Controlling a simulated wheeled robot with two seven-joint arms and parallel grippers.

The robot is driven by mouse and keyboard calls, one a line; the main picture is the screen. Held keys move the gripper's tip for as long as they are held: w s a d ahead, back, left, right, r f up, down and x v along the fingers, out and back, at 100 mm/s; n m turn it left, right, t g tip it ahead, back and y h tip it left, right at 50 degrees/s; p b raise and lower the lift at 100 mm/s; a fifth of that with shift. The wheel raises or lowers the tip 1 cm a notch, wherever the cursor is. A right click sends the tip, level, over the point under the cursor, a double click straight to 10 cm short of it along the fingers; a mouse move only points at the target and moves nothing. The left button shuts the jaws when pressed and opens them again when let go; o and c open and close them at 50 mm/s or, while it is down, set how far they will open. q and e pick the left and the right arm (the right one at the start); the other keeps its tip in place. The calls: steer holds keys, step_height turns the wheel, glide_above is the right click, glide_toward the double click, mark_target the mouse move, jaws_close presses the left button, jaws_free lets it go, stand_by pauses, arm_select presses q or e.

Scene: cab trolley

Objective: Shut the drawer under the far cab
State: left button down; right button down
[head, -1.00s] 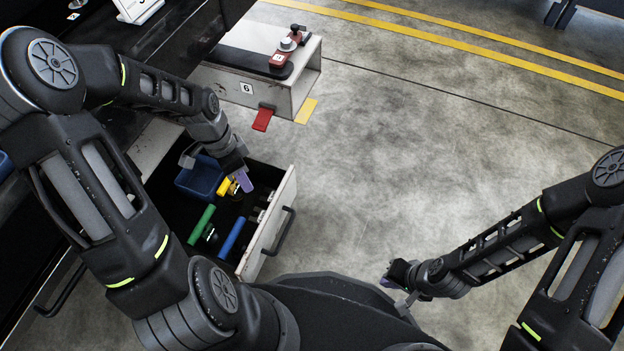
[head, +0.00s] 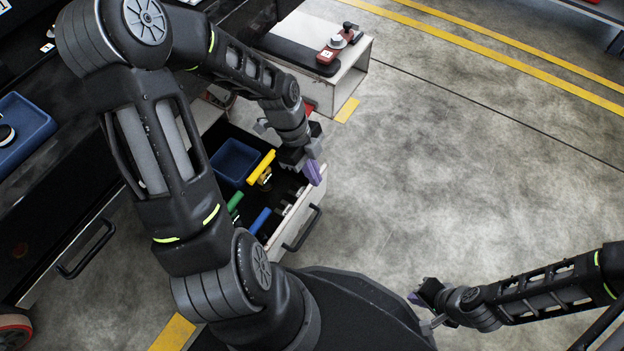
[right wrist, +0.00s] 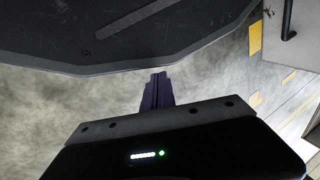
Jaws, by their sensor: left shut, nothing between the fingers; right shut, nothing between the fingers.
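In the head view an open drawer (head: 313,197) juts out from the dark bench, with a white front panel and a black bar handle (head: 303,228). Inside are a blue bin (head: 234,161), a yellow-handled tool (head: 262,166), a green-handled tool (head: 235,201) and a blue-handled tool (head: 260,221). My left gripper (head: 314,173) is shut and empty, its purple fingertips over the far end of the drawer front; I cannot tell whether they touch it. My right gripper (head: 414,298) is shut and empty over the floor, well apart from the drawer; its purple fingers show in the right wrist view (right wrist: 157,91).
A white box (head: 345,72) with a red-and-grey knob unit stands beyond the drawer. A second black handle (head: 86,250) is on the bench front at left, with a blue tray (head: 22,135) above. Open floor lies right of the drawer.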

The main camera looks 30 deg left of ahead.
arm_select(q)
steer(key=b+x, duration=0.5)
steer(key=x, duration=0.5)
steer(key=a, duration=0.2)
steer(key=a+b, duration=0.1)
steer(key=a, duration=0.1)
steer(key=shift+a+r, duration=0.15)
steer(key=shift+r, duration=0.2)
